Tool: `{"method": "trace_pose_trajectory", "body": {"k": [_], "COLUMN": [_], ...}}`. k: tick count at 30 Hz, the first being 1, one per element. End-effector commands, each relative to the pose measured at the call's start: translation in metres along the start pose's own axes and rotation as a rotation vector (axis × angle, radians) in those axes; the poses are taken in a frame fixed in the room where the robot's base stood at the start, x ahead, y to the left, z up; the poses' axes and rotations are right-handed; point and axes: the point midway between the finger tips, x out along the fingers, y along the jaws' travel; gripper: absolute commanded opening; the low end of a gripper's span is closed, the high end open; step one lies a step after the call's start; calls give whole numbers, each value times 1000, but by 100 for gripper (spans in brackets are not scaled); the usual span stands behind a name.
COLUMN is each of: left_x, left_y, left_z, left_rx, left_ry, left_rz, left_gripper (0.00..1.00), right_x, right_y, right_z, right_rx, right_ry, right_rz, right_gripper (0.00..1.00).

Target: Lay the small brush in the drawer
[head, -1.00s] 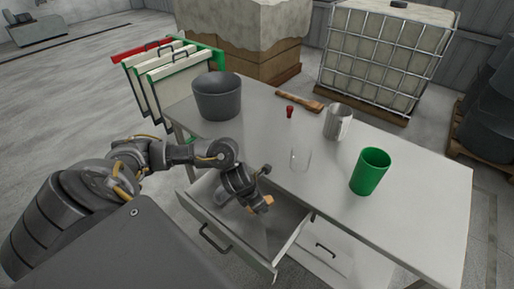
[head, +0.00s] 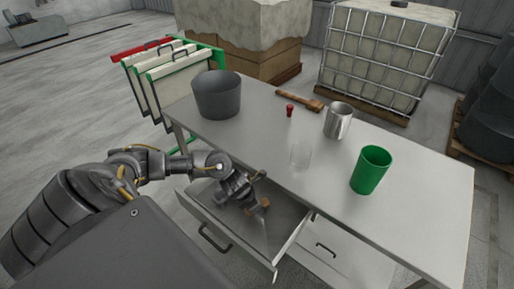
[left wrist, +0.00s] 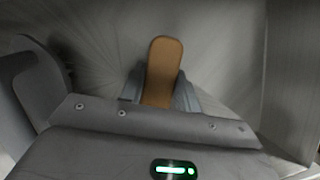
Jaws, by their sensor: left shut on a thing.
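The open drawer (head: 213,238) juts out from the front of the grey table. My left gripper (head: 263,203) is over or inside the drawer's opening, pointing down. It is shut on the small brush (head: 267,202), whose tan wooden end shows between the fingers. In the left wrist view the brush (left wrist: 163,72) stands out past the gripper (left wrist: 160,98), with the drawer's grey inside behind it. The bristles are hidden or too small to make out. I cannot tell whether the brush touches the drawer floor. My right gripper is not in view.
A larger wooden brush (head: 300,100) and a small red item (head: 290,110) lie behind. The drawer's front (head: 220,245) is an edge near my arm.

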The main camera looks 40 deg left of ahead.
Motion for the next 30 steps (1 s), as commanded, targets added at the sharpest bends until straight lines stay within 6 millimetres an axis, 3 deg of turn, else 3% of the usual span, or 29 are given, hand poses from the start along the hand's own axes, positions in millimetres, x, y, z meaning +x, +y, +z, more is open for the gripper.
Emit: {"method": "trace_pose_trajectory", "body": {"k": [4, 5, 9, 21, 30], "left_x": [4, 3, 2, -5, -64], "left_y": [0, 0, 0, 0, 1], "left_z": [-2, -1, -1, 1, 1], "left_rx": [0, 0, 0, 0, 5], "left_ry": [0, 0, 0, -1, -2], "left_rz": [0, 0, 0, 1, 2], "left_gripper": [6, 35, 53, 54, 54], "right_x": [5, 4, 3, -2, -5], "right_y": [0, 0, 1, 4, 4], "right_z": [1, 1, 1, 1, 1], "right_rx": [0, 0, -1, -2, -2], "right_ry": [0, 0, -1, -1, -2], "right_rz": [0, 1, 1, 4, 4], "right_gripper": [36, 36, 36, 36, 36]}}
